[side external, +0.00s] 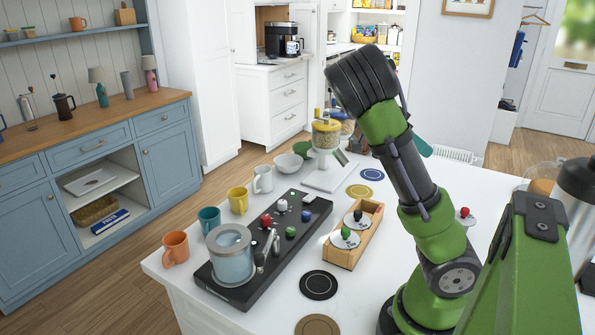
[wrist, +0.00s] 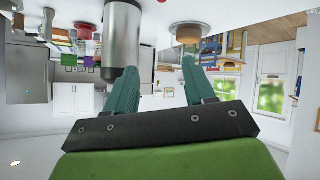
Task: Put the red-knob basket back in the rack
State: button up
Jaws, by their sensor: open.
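The red-knob basket (side external: 465,213) stands on the white counter to the right of my arm in the side view, a red knob over a pale round top; its lower part is hard to see. The open wooden rack (side external: 371,229) stands left of my arm and holds a black-knob basket (side external: 358,216) and a green-knob basket (side external: 346,237). My gripper (wrist: 160,78) is open and empty in the wrist view, its teal fingers apart. In the side view it is mostly hidden behind my wrist, raised above the counter and away from the basket.
Left of the rack is a black machine (side external: 226,291) with its own red knob (side external: 266,219). Several mugs line its far side. A grinder (side external: 326,140) stands behind. A steel vessel (side external: 577,195) stands at right; a steel cylinder (wrist: 122,38) shows in the inverted wrist view.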

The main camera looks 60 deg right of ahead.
notch_tip(320, 180, up, 6)
jog(key=s+f+m+g+h, duration=0.1)
jog(key=m+g, duration=0.1)
jog(key=m, duration=0.1)
send_near(465, 208)
jog(key=x, duration=0.4)
jog(key=shift+s+a+f, duration=0.2)
jog(key=shift+f, duration=0.2)
jog(key=shift+d+x, duration=0.2)
jog(key=shift+x, duration=2.65)
jog(key=shift+r, duration=0.25)
grip_shut()
